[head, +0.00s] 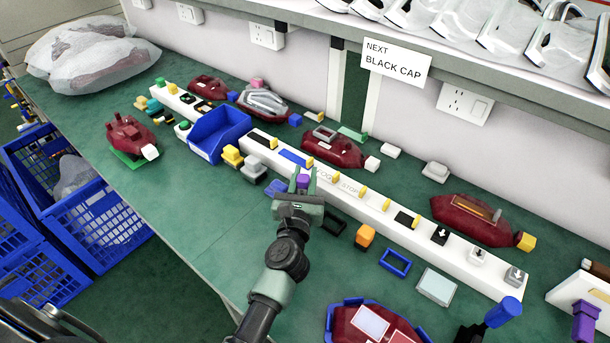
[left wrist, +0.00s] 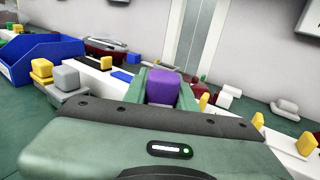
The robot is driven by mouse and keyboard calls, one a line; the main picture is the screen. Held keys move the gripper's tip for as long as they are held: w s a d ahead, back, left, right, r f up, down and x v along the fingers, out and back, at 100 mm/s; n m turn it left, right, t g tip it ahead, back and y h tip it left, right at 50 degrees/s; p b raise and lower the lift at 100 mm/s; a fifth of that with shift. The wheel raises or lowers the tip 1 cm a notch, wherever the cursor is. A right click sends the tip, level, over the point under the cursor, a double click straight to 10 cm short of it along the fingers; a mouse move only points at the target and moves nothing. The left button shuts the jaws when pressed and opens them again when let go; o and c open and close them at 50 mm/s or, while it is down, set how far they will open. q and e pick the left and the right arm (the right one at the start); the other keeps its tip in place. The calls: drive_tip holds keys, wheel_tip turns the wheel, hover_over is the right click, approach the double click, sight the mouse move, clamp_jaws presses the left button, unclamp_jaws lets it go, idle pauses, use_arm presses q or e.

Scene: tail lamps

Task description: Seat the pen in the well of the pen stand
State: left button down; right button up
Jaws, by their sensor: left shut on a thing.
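My left gripper (head: 301,183) is over the green bench, close to the front edge of the long white strip. It is shut on a purple block-like thing (head: 304,181), which shows between the fingers in the left wrist view (left wrist: 161,88). Only its rounded top end shows, so I cannot tell whether it is the pen. I cannot clearly make out a pen stand or its well. Another purple piece (head: 584,318) stands at the far right edge, partly cut off. My right gripper is not in view.
The white strip (head: 345,189) runs across the bench with yellow tabs. A blue bin (head: 217,134), an orange block (head: 365,236), a blue frame (head: 395,263) and a blue cylinder (head: 503,311) are around. Red lamps lie behind the strip. Open green bench lies left of my arm.

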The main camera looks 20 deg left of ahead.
use_arm(q)
drive_tip(key=shift+f+b, duration=0.4)
drive_tip(key=shift+f, duration=0.2)
drive_tip(key=c, duration=1.1)
unclamp_jaws()
drive_tip(key=shift+o, duration=0.2)
drive_tip(key=shift+r, duration=0.1)
wheel_tip(320, 180, up, 20)
drive_tip(key=p, duration=1)
